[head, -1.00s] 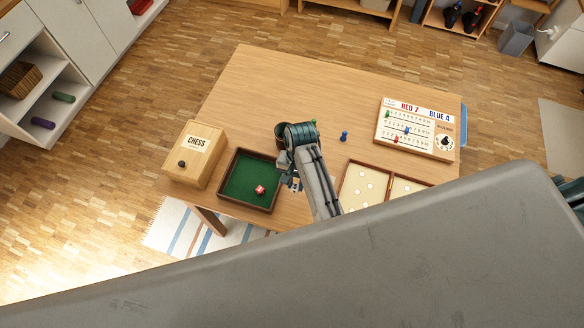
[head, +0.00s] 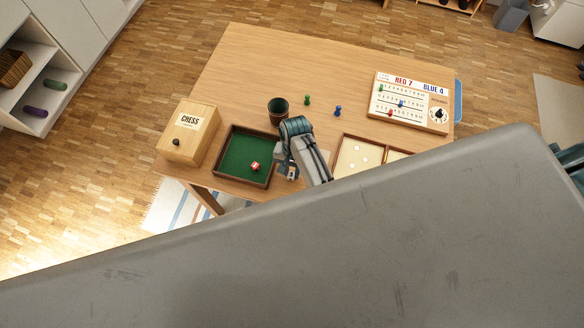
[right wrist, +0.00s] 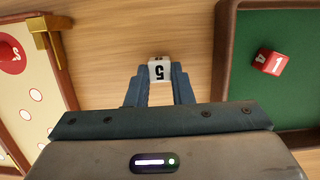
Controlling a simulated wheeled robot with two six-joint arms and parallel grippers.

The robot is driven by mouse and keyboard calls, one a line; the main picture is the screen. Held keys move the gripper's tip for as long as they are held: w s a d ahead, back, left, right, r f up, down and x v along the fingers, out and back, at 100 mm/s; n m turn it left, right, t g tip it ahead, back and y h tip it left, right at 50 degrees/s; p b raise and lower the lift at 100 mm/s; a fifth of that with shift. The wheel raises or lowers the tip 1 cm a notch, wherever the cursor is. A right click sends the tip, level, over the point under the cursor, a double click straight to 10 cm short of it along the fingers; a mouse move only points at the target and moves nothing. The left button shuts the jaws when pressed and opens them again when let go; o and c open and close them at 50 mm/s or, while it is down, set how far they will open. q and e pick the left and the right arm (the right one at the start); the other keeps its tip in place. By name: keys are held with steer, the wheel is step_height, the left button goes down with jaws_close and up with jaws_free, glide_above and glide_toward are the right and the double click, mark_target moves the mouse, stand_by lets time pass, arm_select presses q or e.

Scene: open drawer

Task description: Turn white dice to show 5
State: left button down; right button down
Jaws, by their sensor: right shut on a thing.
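My right gripper (head: 289,174) is shut on a small white die (right wrist: 160,70), which the right wrist view shows between the two fingertips. In the head view the die is a small pale spot, too small to read. The gripper is over the bare wood between the green-lined tray (head: 226,157) and the cream game box (head: 337,152). Whether the die touches the table is unclear. My left gripper is not in view.
A red die (head: 255,166) showing 1 in the right wrist view (right wrist: 271,62) lies in the green tray. A dark cup (head: 278,110), green pawn (head: 307,100) and blue pawn (head: 338,110) stand behind. A chess box (head: 189,135) is left, a scoreboard (head: 410,102) right.

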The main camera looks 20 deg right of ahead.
steer(key=shift+w+f, duration=0.1)
steer(key=shift+f, duration=0.05)
steer(key=c, duration=1.2)
jaws_free()
steer(key=r+b, duration=0.1)
steer(key=r, duration=0.2)
steer(key=w+r, duration=0.1)
steer(key=r, duration=0.3)
steer(key=d+r+b, duration=0.1)
steer(key=r, duration=0.2)
steer(key=shift+w+d+r+b, duration=0.1)
steer(key=shift+w+r+b, duration=0.2)
steer(key=shift+w, duration=0.1)
